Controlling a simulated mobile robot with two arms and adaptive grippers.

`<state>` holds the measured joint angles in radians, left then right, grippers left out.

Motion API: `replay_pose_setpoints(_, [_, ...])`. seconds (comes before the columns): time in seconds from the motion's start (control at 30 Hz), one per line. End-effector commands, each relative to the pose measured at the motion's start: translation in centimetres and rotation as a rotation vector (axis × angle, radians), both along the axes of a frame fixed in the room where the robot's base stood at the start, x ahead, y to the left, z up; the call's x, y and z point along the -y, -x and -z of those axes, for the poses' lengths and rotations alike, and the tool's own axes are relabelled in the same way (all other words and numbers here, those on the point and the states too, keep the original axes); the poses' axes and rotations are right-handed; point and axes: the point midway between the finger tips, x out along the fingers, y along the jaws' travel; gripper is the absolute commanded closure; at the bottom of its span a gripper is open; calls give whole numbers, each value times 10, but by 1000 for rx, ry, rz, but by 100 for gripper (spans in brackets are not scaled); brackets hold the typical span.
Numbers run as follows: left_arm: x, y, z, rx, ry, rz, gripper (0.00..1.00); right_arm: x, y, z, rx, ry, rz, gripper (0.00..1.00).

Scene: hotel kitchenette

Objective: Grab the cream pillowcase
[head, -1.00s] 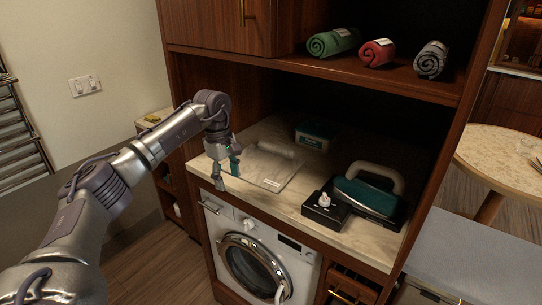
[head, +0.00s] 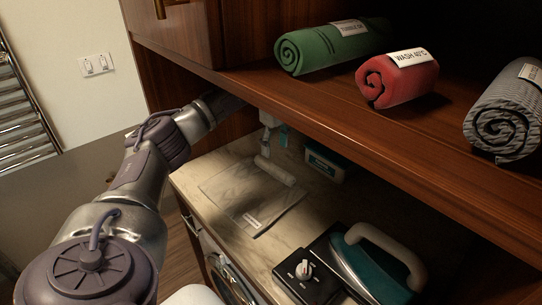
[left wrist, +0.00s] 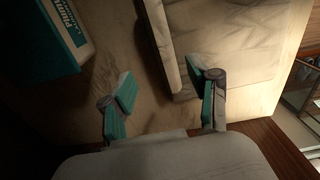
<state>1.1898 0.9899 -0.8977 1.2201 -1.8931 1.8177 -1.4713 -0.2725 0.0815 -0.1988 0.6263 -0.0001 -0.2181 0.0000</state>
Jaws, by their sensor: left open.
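The cream pillowcase (head: 240,198) lies flat on the counter with a pale label near its front edge and a thick rolled edge at the back. In the left wrist view the pillowcase (left wrist: 235,45) fills the upper right. My left gripper (head: 274,140) reaches under the shelf, just behind the rolled edge. In the left wrist view the left gripper (left wrist: 162,98) is open and empty. One finger is over bare counter and the other is by the pillowcase's near corner; I cannot tell if it touches. My right gripper is not in view.
A teal and white box (head: 325,162) stands at the back of the counter, right of the gripper. A teal iron (head: 370,265) and a black box with a dial (head: 304,275) sit at the front right. The wooden shelf (head: 330,125) with rolled towels hangs low over the arm.

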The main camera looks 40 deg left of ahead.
Motion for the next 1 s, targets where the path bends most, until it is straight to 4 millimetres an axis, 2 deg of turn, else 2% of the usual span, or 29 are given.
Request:
replay_pose_setpoints(0.23, [1,1,24,-4,0,0,40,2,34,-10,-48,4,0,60])
replay_pose_setpoints(0.37, [4,0,41,-7,0,0,40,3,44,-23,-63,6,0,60])
replay_pose_setpoints(0.5, [5,0,63,-4,1,0,40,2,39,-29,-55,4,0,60])
replay_pose_setpoints(0.6, [5,0,71,-3,0,-1,40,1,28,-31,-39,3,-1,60])
replay_pose_setpoints(0.7, [4,0,73,-1,0,-1,40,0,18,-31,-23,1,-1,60])
replay_pose_setpoints(0.83, [5,-1,73,-1,0,-1,40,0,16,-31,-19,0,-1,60])
replay_pose_setpoints(0.87, [5,-1,73,-1,0,-1,43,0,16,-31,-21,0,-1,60])
replay_pose_setpoints(1.0, [5,-1,73,-1,0,-1,66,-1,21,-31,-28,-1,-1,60])
